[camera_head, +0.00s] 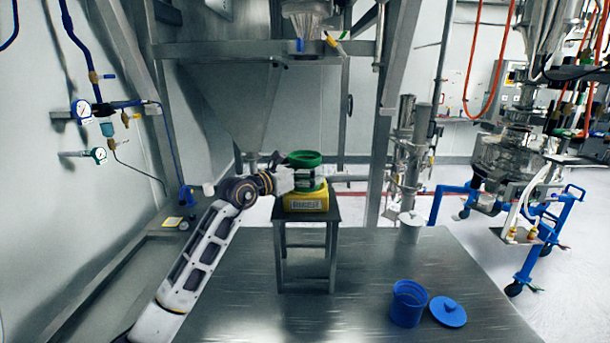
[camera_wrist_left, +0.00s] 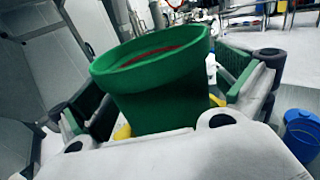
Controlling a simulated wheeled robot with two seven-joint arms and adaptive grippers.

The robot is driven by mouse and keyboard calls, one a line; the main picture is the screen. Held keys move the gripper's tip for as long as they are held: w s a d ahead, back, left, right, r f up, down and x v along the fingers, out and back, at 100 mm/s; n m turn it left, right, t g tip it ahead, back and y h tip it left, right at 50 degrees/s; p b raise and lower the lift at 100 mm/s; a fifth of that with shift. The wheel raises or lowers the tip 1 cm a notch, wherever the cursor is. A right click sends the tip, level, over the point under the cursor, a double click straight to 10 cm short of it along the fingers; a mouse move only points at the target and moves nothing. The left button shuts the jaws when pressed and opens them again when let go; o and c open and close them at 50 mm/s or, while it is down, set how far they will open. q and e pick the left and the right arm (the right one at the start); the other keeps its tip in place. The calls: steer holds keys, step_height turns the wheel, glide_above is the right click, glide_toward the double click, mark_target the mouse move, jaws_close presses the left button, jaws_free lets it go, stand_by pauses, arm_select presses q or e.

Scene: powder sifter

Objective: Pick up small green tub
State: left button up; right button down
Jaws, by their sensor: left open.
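The small green tub (camera_head: 303,157) stands upright on a yellow block (camera_head: 306,203) on top of a small metal stool (camera_head: 306,222). In the left wrist view the tub (camera_wrist_left: 155,85) is large, with a wide rim and a reddish inside. My left gripper (camera_head: 300,181) reaches in from the left at the tub's height. In the left wrist view its open fingers (camera_wrist_left: 168,100) stand on either side of the tub, with gaps to the pads. The tub's lower part is hidden behind the gripper's body. My right gripper is not in view.
The stool stands on a metal table (camera_head: 370,262). A blue cup (camera_head: 408,304) and a blue lid (camera_head: 447,312) are at the front right, and a white cylinder (camera_head: 410,230) is farther back. A steel hopper (camera_head: 235,100) and its frame rise behind the stool.

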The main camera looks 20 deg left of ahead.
arm_select(q)
steer(key=shift+c, duration=0.4)
steer(key=c, duration=1.2)
steer(key=shift+o, duration=0.2)
steer(key=shift+r, duration=0.15)
steer(key=shift+r, duration=0.85)
step_height(320, 180, up, 8)
steer(key=b, duration=0.1)
steer(key=shift+r, duration=0.2)
steer(key=shift+r+p, duration=1.6)
steer(key=shift+r, duration=0.75)
